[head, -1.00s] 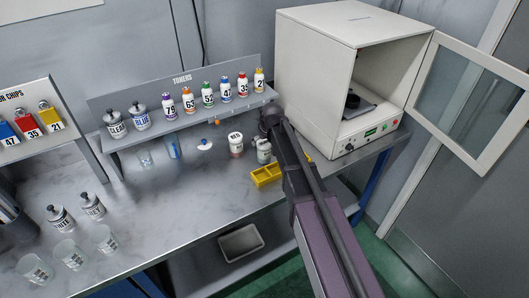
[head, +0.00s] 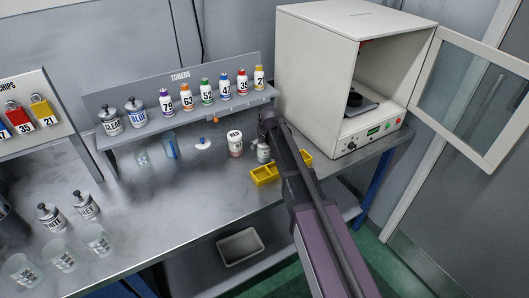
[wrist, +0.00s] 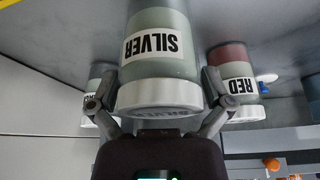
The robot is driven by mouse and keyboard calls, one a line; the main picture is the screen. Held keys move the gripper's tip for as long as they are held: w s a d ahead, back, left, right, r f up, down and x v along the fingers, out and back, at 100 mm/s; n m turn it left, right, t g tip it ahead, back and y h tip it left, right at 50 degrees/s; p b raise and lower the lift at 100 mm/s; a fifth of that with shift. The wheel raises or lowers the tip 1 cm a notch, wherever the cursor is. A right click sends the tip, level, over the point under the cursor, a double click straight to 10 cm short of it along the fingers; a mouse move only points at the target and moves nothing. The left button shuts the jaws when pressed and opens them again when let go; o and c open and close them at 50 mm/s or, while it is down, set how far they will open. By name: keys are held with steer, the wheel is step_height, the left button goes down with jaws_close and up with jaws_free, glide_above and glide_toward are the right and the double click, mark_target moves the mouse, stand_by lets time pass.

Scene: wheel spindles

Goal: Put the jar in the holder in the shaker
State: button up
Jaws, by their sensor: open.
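A jar labelled SILVER (wrist: 155,50) with a white lid stands between the two spread fingers of my gripper (wrist: 160,92) in the wrist view. The fingers are open, one on each side of the jar near its lid; I cannot tell whether they touch it. In the head view, my gripper (head: 268,126) is over the bench near a small jar (head: 263,153), partly hidden by my arm. The shaker (head: 318,72) is a white cabinet at the right with its door open. A dark round holder (head: 354,98) sits empty inside it.
A RED jar (wrist: 234,75) stands close beside the silver one, and another jar (wrist: 99,78) is partly hidden on the other side. A yellow tray (head: 265,175) lies in front. The toner shelf (head: 200,118) runs behind. The shaker door (head: 470,92) swings out right.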

stand_by(0.4)
steer(key=c, duration=1.1)
steer(key=shift+r, duration=0.15)
step_height(320, 180, up, 3)
steer(key=p, duration=0.3)
steer(key=s+d+r+p, duration=0.1)
steer(key=s+d+p, duration=0.1)
steer(key=s+d, duration=0.7)
steer(key=d, duration=0.4)
steer(key=shift+s+r, duration=0.25)
steer(key=shift+r, duration=0.1)
steer(key=shift+a, duration=0.1)
